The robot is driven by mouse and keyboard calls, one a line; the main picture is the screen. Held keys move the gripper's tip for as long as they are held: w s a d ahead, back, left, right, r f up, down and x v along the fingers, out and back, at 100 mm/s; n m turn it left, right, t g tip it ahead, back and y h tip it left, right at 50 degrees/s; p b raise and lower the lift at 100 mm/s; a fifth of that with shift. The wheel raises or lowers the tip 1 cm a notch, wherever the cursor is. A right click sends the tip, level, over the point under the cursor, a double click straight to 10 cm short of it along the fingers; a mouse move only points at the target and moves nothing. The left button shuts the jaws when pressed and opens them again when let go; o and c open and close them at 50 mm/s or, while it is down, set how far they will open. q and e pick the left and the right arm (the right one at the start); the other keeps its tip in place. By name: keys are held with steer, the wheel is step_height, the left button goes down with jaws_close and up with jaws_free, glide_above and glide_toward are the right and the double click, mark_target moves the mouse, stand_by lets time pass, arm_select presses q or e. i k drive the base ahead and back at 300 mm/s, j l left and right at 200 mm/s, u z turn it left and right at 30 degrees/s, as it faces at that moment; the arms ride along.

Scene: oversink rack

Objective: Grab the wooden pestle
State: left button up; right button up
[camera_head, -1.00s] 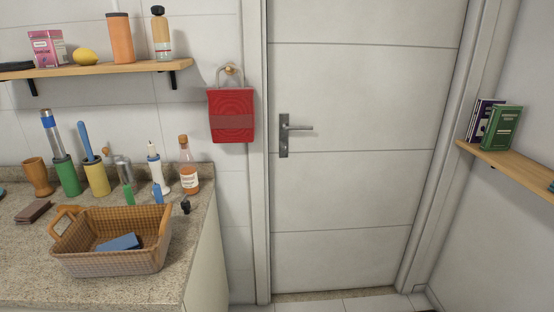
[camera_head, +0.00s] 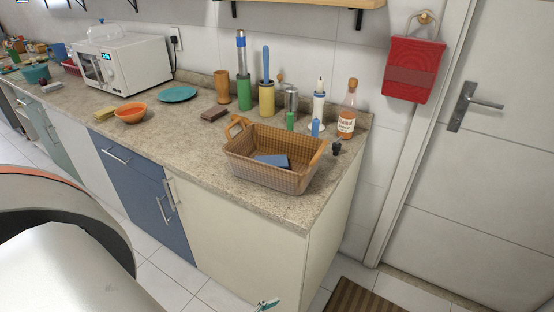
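I cannot make out a wooden pestle for certain. A brown wooden piece (camera_head: 222,87), shaped like a waisted cup, stands upright at the back of the counter, left of the green holder. A small wooden knob (camera_head: 280,77) shows behind the yellow holder, its lower part hidden. A large white and black part of my arm fills the lower left. Neither gripper can be made out. A small teal and grey piece (camera_head: 267,304) at the bottom edge is too cut off to identify.
A wicker basket (camera_head: 240,171) with a blue item (camera_head: 271,161) stands near the counter's right end. Green (camera_head: 244,93) and yellow (camera_head: 266,99) holders and bottles line the wall behind. A brown block (camera_head: 213,115), orange bowl (camera_head: 131,113), teal plate (camera_head: 178,94) and microwave (camera_head: 140,66) are further left.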

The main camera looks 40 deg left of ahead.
mark_target(246, 120)
steer(key=u, duration=1.35)
steer(key=j+z, duration=0.5)
steer(key=z, duration=0.25)
steer(key=j+z, duration=0.35)
steer(key=k+j+z, duration=0.2)
steer(key=j, duration=0.25)
steer(key=j+z, duration=0.2)
steer(key=j, duration=0.2)
steer(key=k+j, duration=0.1)
steer(key=j, duration=0.2)
steer(key=k+j+z, duration=0.1)
steer(key=j, duration=0.25)
steer(key=k+j, duration=0.15)
steer(key=j, duration=0.15)
